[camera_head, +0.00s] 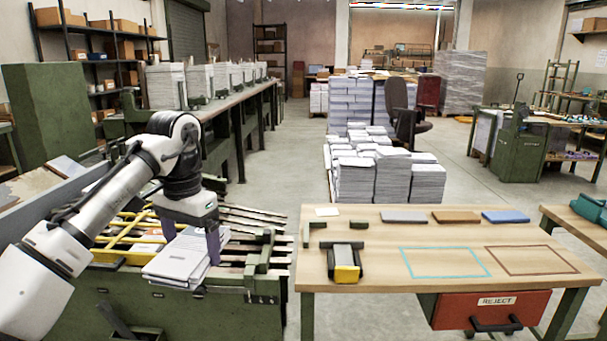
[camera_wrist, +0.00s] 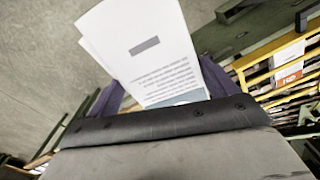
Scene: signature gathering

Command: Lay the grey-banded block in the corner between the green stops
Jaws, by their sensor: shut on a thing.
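My gripper (camera_head: 208,243) is at the left of the head view, over the green machine, with purple fingers pointing down. It is shut on a block of white printed sheets (camera_head: 176,258), which sits tilted, its sheets slightly fanned. In the wrist view the block (camera_wrist: 150,62) shows a grey bar and lines of print on its top face, between the purple fingers of my gripper (camera_wrist: 165,90). The green stops, one at the left (camera_head: 309,235) and one behind (camera_head: 351,225), stand on the wooden table (camera_head: 380,275) to the right, apart from the block. The corner between them shows bare wood.
A yellow-and-black tool (camera_head: 346,264) stands on the table near the stops. Grey (camera_head: 404,217), brown (camera_head: 456,217) and blue (camera_head: 505,217) pieces lie along the back edge. Teal and brown outlines mark empty areas. A red reject drawer (camera_head: 490,308) hangs below the tabletop.

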